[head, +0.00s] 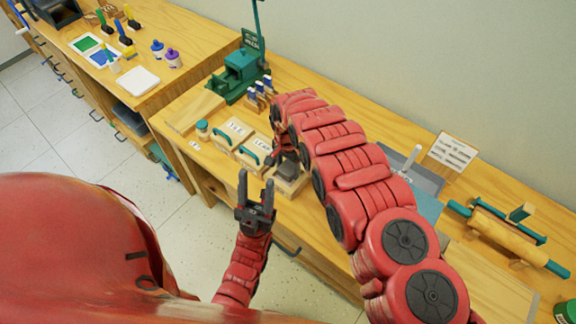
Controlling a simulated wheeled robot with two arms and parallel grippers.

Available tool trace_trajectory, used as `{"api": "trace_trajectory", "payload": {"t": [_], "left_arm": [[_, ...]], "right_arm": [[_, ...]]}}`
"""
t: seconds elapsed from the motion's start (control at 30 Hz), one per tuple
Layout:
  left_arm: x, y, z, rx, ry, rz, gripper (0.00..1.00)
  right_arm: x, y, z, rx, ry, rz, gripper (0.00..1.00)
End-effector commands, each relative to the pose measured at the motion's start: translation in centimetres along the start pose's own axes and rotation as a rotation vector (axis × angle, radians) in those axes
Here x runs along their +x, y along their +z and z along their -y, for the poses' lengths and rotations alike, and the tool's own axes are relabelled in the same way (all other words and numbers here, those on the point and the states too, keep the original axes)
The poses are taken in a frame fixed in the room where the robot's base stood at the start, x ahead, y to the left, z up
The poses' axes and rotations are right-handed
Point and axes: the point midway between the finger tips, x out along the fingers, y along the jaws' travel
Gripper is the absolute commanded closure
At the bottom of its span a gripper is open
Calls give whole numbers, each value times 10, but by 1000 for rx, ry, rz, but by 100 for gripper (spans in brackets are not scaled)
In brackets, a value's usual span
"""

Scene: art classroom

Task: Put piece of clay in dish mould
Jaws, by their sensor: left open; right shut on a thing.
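My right arm arches over the workbench, and its gripper (284,153) points down near the bench's front edge. It is shut on a small grey-brown piece that looks like the clay (289,170), partly hidden by the gripper. Just below is a light wooden block or tray (294,187), which may be the dish mould; its inside is mostly covered. I cannot tell whether the clay touches it. My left gripper (257,180) is open and empty, fingers up, in front of the bench edge.
A green press (238,72) stands behind. A rolling pin (508,238) and a card (453,150) are at right. Paints lie on the left counter (190,62).

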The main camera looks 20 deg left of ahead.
Motion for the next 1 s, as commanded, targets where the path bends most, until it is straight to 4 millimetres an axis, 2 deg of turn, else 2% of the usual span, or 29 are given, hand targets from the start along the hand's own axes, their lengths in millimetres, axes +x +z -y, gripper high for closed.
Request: {"api": "trace_trajectory", "payload": {"t": [0.13, 0.17, 0.33, 0.37, 0.7, 1.0], "left_arm": [[0, 0, 0, 0, 0, 0, 50], [0, 0, 0, 0, 0, 0, 50], [0, 0, 0, 0, 0, 0, 50], [0, 0, 0, 0, 0, 0, 50], [1, 0, 0, 0, 0, 0, 50], [13, -2, 1, 0, 0, 0, 50]], "right_arm": [[0, 0, 0, 0, -1, -1, 100], [0, 0, 0, 0, -1, -1, 34], [0, 0, 0, 0, -2, -1, 3], [0, 0, 0, 0, -2, -1, 1], [-2, 0, 0, 0, -2, -1, 1], [-26, -1, 1, 0, -3, -2, 1]]}}
